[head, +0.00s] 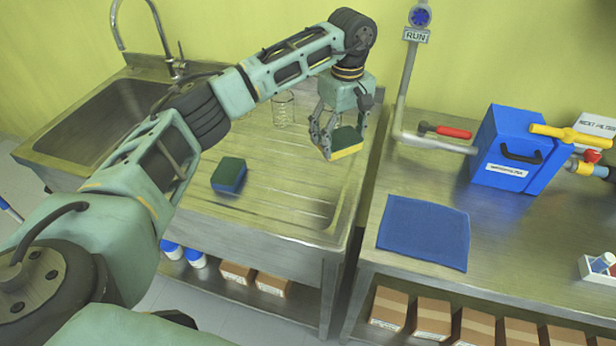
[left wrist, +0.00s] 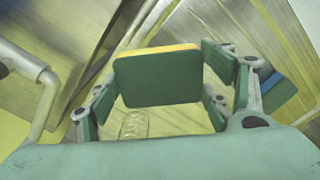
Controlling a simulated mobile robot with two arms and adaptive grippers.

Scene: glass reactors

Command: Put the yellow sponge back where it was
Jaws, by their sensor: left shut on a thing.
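The yellow sponge (head: 348,150) has a green scouring top. My left gripper (head: 341,143) comes down from above and is shut on it, over the right part of the ribbed steel drainboard (head: 270,195). In the left wrist view the sponge (left wrist: 156,78) shows its green face and a thin yellow edge, between the finger pads of my left gripper (left wrist: 160,82). Whether its underside touches the drainboard is hard to tell. My right gripper is not in view.
A blue sponge with green top (head: 229,175) lies on the drainboard's front left. A clear glass (head: 283,108) stands behind. The sink basin (head: 115,115) is at left. On the right bench lie a blue mat (head: 424,232) and a blue box (head: 512,150); a pipe (head: 405,85) rises between.

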